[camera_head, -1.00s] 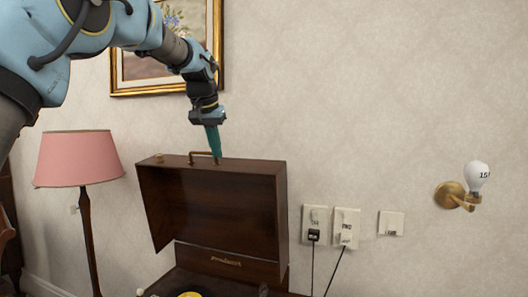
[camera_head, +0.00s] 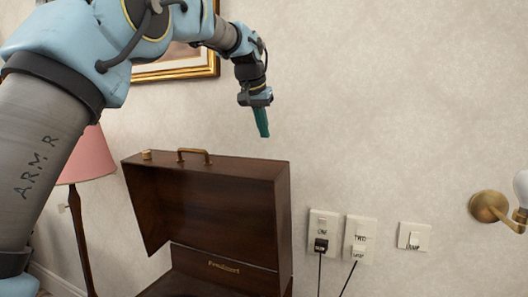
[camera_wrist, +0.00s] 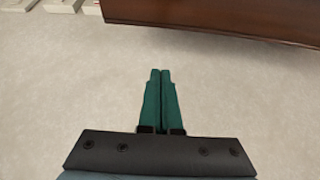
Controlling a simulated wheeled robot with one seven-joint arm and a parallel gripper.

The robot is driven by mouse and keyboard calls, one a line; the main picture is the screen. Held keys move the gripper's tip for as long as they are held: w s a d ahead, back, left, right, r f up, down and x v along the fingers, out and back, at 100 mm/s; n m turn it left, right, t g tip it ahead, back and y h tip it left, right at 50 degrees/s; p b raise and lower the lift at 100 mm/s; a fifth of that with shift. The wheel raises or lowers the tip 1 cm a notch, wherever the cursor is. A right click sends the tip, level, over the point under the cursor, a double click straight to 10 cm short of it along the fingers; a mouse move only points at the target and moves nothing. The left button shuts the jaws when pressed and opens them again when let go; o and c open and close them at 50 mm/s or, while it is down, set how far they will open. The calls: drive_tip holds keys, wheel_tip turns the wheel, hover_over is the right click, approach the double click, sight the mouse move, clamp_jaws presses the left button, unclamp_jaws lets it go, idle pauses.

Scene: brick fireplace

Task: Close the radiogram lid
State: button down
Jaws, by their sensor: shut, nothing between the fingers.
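The radiogram lid (camera_head: 205,205) is dark brown wood and stands open, raised above the radiogram body (camera_head: 225,268). A brass handle (camera_head: 194,154) sits on its top edge. My gripper (camera_head: 264,134) points down, above the right part of the lid's top edge and apart from it in the picture. Its green fingers are together and empty. In the wrist view the shut fingertips (camera_wrist: 160,72) have bare wall behind them, and the lid's wooden edge (camera_wrist: 215,22) shows at the top. The inside of the radiogram is mostly below the head view.
A pink lamp (camera_head: 88,158) stands left of the radiogram, partly behind my arm. Wall sockets with cables (camera_head: 340,237) and a switch (camera_head: 413,237) are on the right. A brass wall lamp (camera_head: 490,206) is at the far right. A framed picture (camera_head: 180,65) hangs behind my arm.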

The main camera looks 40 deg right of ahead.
wheel_tip(320, 180, down, 7)
drive_tip(key=p, duration=0.2)
drive_tip(key=shift+a+r+p, duration=0.15)
drive_tip(key=shift+p, duration=0.25)
drive_tip(key=shift+s, duration=0.1)
drive_tip(key=shift+a, duration=0.1)
